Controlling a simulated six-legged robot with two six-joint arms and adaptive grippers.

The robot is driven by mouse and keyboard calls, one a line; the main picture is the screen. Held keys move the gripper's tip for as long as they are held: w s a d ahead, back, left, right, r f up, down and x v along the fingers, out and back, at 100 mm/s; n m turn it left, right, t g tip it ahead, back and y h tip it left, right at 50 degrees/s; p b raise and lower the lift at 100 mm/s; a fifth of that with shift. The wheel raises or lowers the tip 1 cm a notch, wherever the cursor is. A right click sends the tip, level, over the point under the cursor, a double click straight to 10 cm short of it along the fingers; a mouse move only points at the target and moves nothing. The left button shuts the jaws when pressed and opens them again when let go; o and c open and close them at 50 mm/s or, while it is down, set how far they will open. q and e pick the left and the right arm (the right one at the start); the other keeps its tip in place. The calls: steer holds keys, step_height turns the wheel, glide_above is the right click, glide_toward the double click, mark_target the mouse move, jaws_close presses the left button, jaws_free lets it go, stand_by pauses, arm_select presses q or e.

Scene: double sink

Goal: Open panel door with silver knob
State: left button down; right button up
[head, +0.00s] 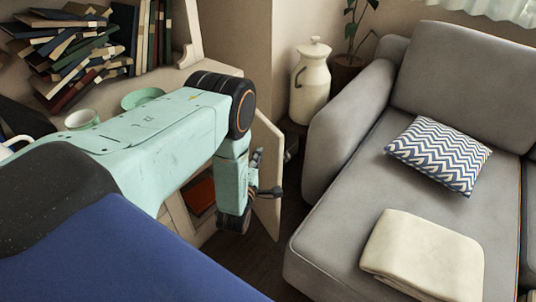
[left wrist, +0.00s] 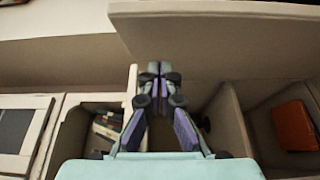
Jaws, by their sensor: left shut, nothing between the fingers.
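The beige panel door (head: 268,155) stands swung out from the low cabinet in the head view, with the cabinet's inside showing. A broad beige panel (left wrist: 220,32), seemingly this door, crosses the top of the left wrist view. My left gripper (head: 268,190) is at the door in the head view; whether it touches is unclear. It is shut and empty, its fingers together (left wrist: 153,72) just below the panel's edge in the left wrist view. I cannot make out the silver knob clearly. My right gripper is not in view.
Open compartments hold an orange-red book (left wrist: 295,125) and other books (left wrist: 106,124). A grey sofa (head: 330,135) stands to the right, with a cream jug (head: 310,85) behind. A green bowl (head: 142,97) and cup (head: 82,119) sit on the cabinet top. Dark floor lies between cabinet and sofa.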

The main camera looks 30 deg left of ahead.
arm_select(q)
steer(key=shift+w+d, duration=0.45)
steer(key=shift+w, duration=0.3)
steer(key=shift+w+d, duration=0.4)
steer(key=shift+w, duration=0.35)
steer(key=w+d+b, duration=0.4)
steer(key=w+b, duration=0.1)
steer(key=w, duration=0.2)
steer(key=shift+w, duration=0.35)
steer(key=shift+f, duration=0.1)
